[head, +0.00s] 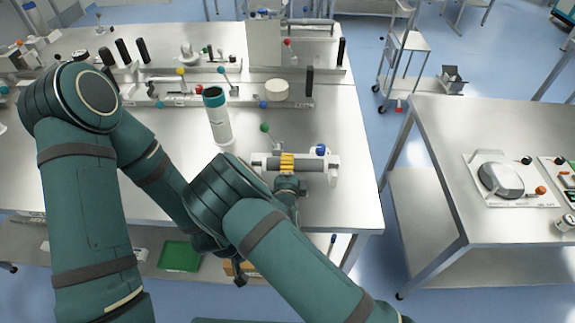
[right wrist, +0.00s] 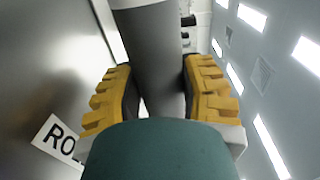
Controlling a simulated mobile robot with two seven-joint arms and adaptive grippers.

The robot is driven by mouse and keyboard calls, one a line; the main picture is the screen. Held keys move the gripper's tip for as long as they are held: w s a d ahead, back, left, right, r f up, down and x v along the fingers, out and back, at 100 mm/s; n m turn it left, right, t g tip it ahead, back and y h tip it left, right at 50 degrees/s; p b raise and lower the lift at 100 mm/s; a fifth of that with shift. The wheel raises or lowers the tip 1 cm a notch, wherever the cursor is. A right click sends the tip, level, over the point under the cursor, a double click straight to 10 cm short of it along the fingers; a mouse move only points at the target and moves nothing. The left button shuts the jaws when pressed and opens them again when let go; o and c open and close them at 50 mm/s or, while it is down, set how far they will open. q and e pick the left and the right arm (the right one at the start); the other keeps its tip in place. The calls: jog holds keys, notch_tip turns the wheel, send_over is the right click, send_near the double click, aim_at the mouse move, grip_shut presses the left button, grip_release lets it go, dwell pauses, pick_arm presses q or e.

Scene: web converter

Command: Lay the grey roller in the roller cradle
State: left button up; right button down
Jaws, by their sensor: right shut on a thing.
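The grey roller (head: 309,164) lies level, left to right, near the table's front edge in the head view. My right gripper (head: 287,163) is shut on its middle with yellow finger pads. In the right wrist view the roller (right wrist: 152,60) runs between the two pads. The white roller cradle (head: 334,167) shows at the roller's right end, by a blue knob (head: 321,150). I cannot tell whether the roller rests in it or is just above it. My left gripper is mostly hidden behind my right arm; its jaws cannot be made out.
A white bottle with a green top (head: 218,119) stands left of the roller. Rails with coloured knobs and black handles fill the back of the table. A white label with "RO" (right wrist: 56,139) shows in the right wrist view. A second table (head: 440,135) stands at right.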

jog(key=shift+f+b, duration=0.3)
jog(key=shift+f, duration=0.25)
jog(key=shift+c, duration=2.3)
grip_release()
jog(key=shift+s+f, duration=0.1)
jog(key=shift+s, duration=0.15)
jog(key=s, duration=0.7)
jog(key=shift+s+r, duration=0.1)
jog(key=shift+r, duration=0.25)
